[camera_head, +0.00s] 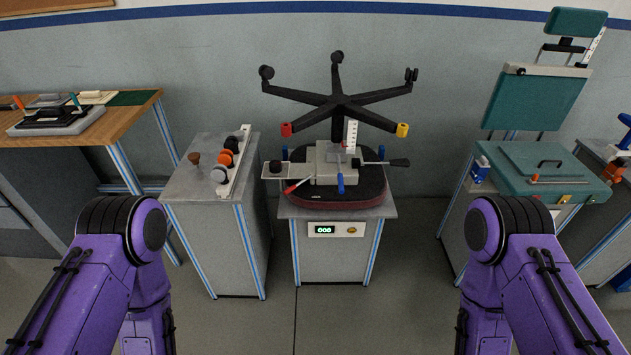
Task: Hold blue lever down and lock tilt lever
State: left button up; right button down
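An upside-down chair with a black five-arm base (341,103) rests on its dark seat (352,196) on a grey test stand (333,245). A blue lever (340,184) points toward me from the front of the light metal mechanism (330,160). I cannot tell which one is the tilt lever. Only my purple arm links show at the lower left and lower right; neither gripper is in view.
A grey cabinet (240,225) with knobs stands left of the test stand. A wooden table (135,115) is at the far left. A green upright seat unit (536,100) and green box (540,172) stand at the right. The floor (320,320) in front is clear.

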aim_at(298, 184)
jog(key=i, duration=0.95)
